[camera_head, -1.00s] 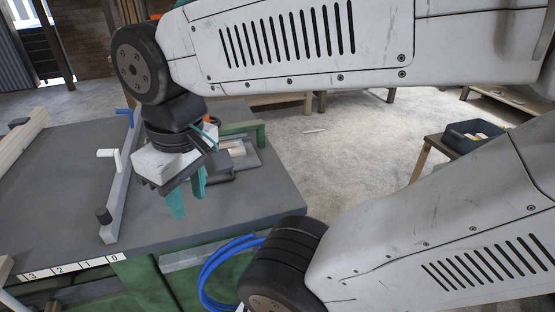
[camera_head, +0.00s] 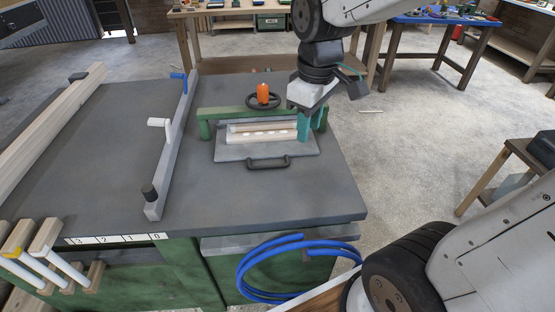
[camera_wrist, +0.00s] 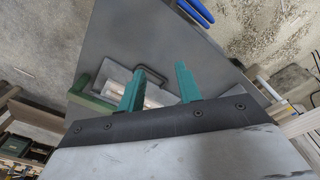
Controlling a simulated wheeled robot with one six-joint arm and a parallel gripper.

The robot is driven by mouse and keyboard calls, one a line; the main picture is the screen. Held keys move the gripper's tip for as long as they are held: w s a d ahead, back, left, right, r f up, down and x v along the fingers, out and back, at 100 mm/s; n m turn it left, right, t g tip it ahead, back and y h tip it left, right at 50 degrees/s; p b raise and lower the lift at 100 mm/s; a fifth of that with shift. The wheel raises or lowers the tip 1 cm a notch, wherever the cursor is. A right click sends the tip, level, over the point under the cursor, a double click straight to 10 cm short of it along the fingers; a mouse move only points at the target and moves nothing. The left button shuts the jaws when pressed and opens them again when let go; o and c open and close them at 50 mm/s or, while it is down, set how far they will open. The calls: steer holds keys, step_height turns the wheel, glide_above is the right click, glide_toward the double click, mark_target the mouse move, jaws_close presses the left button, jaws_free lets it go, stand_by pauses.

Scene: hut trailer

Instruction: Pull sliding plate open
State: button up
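The sliding plate (camera_head: 228,152) is a flat grey plate on the dark worktable, with a black bar handle (camera_head: 268,163) along its near edge. A recess with a light strip and several pale spots lies behind the handle. The plate (camera_wrist: 112,73) and its handle (camera_wrist: 150,75) also show in the wrist view, beyond my fingers. My gripper (camera_head: 306,125) has teal fingers and hangs near the plate's right rear side, apart from the handle. In the wrist view my gripper (camera_wrist: 160,86) has its fingers spread with nothing held between them.
A green frame (camera_head: 205,122) stands behind the plate, with an orange knob (camera_head: 263,92) and black handwheel above it. A grey fence (camera_head: 172,140) with a white crank crosses the table at left. Blue hoses (camera_head: 255,270) hang at the front. The tabletop before the handle is clear.

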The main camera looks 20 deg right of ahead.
steer(key=w+f+n, duration=0.5)
steer(key=w+f, duration=0.3)
steer(key=w, duration=0.2)
steer(key=n, duration=0.3)
glide_above(274, 165)
steer(key=shift+g, duration=0.4)
step_height(274, 165, down, 8)
steer(key=shift+d+r, duration=0.1)
step_height(274, 165, down, 8)
steer(key=shift+r, duration=0.15)
jaws_close()
